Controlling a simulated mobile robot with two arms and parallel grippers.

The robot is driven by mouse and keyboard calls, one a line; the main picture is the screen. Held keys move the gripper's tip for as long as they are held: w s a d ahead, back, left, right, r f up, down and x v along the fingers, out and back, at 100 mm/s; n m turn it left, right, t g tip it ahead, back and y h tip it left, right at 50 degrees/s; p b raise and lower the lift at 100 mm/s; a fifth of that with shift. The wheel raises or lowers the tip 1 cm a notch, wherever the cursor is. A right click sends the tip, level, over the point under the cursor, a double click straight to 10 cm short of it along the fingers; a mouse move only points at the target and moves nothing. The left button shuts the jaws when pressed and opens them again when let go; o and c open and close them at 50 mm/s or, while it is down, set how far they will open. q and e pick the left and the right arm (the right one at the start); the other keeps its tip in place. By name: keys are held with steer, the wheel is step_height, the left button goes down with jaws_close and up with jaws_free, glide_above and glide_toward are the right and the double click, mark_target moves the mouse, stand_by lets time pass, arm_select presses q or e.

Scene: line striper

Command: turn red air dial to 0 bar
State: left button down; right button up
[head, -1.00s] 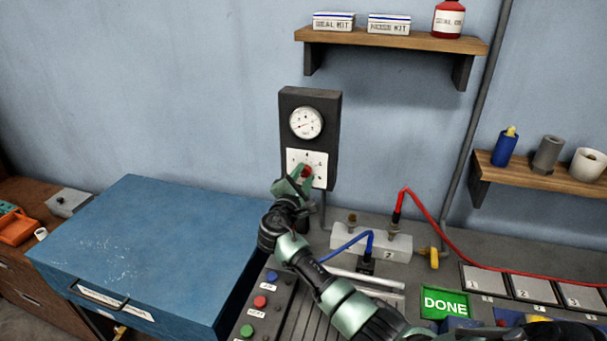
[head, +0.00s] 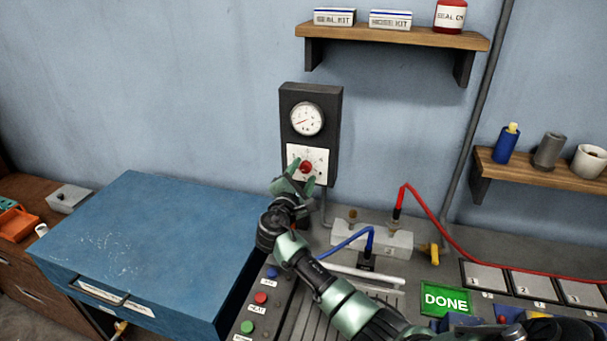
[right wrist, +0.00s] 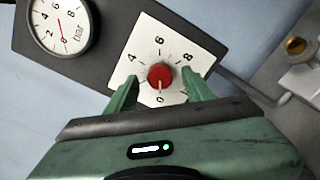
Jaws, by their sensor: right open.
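The red air dial (head: 305,167) sits on a white numbered plate (head: 319,156) on a dark panel on the wall. In the right wrist view the red dial (right wrist: 160,76) shows a pale mark pointing down toward the 0. The round gauge (head: 307,119) is above it; in the right wrist view the gauge (right wrist: 60,22) has its red needle near 0. My right gripper (head: 301,174) is open, with its green fingers spread to either side of the dial, apart from it. My left gripper is not in view.
A blue box (head: 150,240) stands at the left. A grey block (head: 372,240) with red and blue cables is right of my right arm. A green DONE sign (head: 446,300) lies at the lower right. Shelves (head: 390,38) hang above and at the right.

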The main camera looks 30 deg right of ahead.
steer(key=b+v, duration=0.2)
steer(key=v, duration=0.5)
steer(key=shift+f, duration=0.1)
